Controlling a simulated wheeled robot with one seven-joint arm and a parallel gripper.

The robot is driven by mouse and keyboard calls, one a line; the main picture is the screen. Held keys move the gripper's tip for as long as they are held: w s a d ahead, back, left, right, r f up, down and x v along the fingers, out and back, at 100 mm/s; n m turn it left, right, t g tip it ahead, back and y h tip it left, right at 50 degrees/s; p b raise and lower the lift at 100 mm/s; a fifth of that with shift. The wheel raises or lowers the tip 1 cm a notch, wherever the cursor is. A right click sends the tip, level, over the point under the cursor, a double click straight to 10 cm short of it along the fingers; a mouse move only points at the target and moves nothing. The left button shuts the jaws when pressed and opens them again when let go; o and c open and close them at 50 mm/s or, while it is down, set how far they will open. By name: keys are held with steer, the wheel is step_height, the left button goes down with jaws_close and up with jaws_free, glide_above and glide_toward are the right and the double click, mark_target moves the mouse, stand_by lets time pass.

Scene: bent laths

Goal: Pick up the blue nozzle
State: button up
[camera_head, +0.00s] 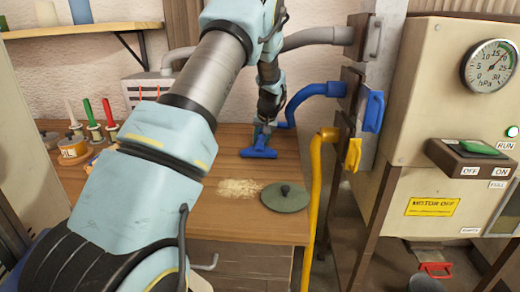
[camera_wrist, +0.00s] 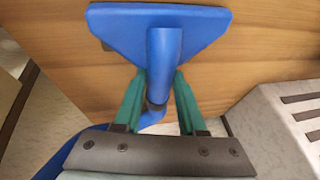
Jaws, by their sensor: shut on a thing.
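The blue nozzle (camera_head: 258,152) has a wide flat head and a short round neck. In the head view it is over the back right part of the wooden bench (camera_head: 225,215); I cannot tell whether it touches the top. My gripper (camera_head: 265,130) points down above it. In the wrist view my gripper's green fingers (camera_wrist: 159,88) are shut on the neck of the nozzle (camera_wrist: 155,28), one on each side. A blue hose (camera_head: 310,91) runs from the nozzle area to a wall fitting. My arm hides the bench's left middle.
A round green lid (camera_head: 285,197) with a knob and a patch of sawdust (camera_head: 239,188) lie on the bench front. A yellow hose (camera_head: 316,185) hangs at its right edge. A beige machine (camera_head: 440,130) is at right.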

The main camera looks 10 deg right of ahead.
mark_target(261, 139)
jaws_close()
step_height(261, 139, up, 10)
steer(key=shift+b, duration=1.25)
steer(key=shift+o, duration=0.9)
jaws_free()
jaws_close()
